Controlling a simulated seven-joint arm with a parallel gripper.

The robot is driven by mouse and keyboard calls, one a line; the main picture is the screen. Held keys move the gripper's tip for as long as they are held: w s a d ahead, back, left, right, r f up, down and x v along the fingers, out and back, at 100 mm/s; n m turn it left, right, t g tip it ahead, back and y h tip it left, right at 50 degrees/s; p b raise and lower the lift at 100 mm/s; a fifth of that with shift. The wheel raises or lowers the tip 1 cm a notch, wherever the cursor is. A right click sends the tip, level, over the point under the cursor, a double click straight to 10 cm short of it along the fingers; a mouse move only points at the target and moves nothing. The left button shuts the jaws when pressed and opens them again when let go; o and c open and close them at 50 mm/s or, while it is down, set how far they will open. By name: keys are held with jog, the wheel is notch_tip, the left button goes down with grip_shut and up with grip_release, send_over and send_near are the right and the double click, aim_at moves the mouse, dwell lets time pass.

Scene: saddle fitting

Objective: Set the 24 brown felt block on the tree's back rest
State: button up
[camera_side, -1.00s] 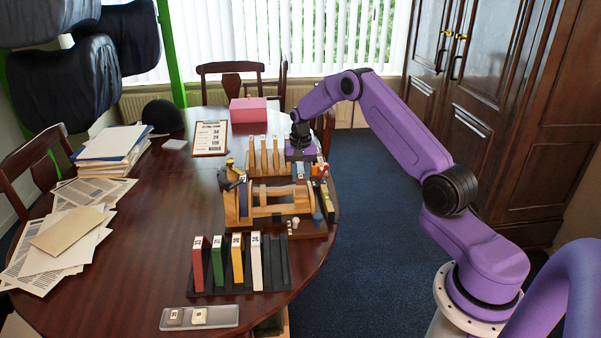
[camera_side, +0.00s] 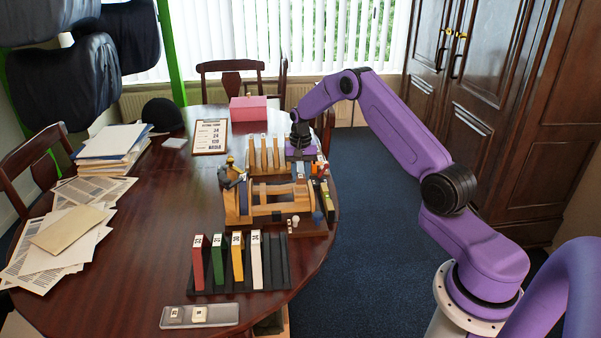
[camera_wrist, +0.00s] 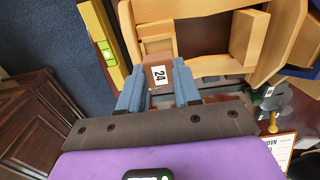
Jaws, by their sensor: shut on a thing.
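The brown felt block (camera_wrist: 157,74) carries a white 24 label and sits between the blue-grey fingers of my gripper (camera_wrist: 158,88) in the wrist view. The fingers are shut on it. The wooden tree (camera_wrist: 205,66) lies just beyond the block in that view; whether the block touches it I cannot tell. In the side view the tree (camera_side: 273,212) stands on the table's right part, and my gripper (camera_side: 300,168) is over its far right end. The block is too small to make out there. I cannot pick out the back rest with certainty.
A black rack (camera_side: 239,289) with red, green, yellow and white slabs stands in front of the tree. Upright wooden pieces (camera_side: 264,153) stand behind it. A clear tray (camera_side: 199,316) lies at the near edge. A clipboard (camera_side: 210,137) and a pink box (camera_side: 248,109) are behind.

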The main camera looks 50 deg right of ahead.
jog(key=shift+f, duration=1.4)
dwell(1.2)
dwell(0.6)
jog(key=o, duration=1.5)
jog(key=shift+r, duration=0.1)
jog(key=shift+r, duration=2.45)
jog(key=shift+r, duration=1.5)
